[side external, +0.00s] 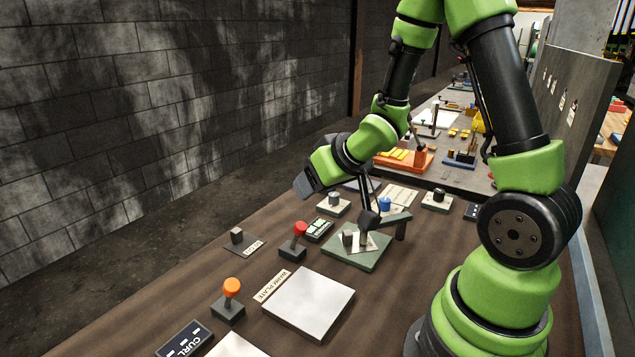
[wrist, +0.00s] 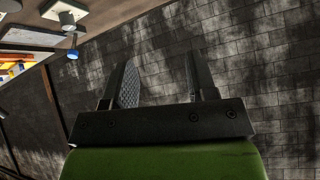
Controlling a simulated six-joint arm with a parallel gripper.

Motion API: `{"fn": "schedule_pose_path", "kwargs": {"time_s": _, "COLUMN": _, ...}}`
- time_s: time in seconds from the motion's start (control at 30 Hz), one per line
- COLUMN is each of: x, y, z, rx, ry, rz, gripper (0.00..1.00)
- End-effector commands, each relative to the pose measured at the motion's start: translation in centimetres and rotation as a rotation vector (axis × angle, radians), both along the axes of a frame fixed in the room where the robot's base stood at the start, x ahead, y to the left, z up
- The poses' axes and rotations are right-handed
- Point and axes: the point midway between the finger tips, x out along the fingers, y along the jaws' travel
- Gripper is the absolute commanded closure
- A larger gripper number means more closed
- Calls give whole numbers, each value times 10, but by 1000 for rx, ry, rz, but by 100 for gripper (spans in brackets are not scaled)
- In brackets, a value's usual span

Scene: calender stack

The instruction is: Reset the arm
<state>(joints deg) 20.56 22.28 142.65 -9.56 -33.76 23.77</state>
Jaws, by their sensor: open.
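My gripper (side external: 304,184) is at the end of the green and black arm, held above the table and pointing left toward the block wall. In the wrist view my gripper (wrist: 160,68) has its two fingers spread apart. Only the wall shows between them, so it is empty. A green base (side external: 357,248) with a pale sheet and dark posts stands on the table below and to the right of my gripper, apart from it.
The brown table (side external: 150,315) carries a silver plate (side external: 308,302), a red-knobbed lever (side external: 299,231), an orange-knobbed lever (side external: 231,290) and a CURL sign (side external: 183,340). A grey block wall (side external: 150,110) runs along the left. Another cluttered table lies behind.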

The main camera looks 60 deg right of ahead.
Motion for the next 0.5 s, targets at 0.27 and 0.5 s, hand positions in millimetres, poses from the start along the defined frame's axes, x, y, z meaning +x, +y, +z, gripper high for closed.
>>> {"fn": "schedule_pose_path", "kwargs": {"time_s": 0.27, "x": 0, "y": 0, "z": 1, "rx": 0, "ry": 0, "rz": 0, "gripper": 48}}
{"fn": "schedule_pose_path", "kwargs": {"time_s": 0.5, "x": -7, "y": 6, "z": 30, "rx": -20, "ry": 6, "rz": -29, "gripper": 48}}
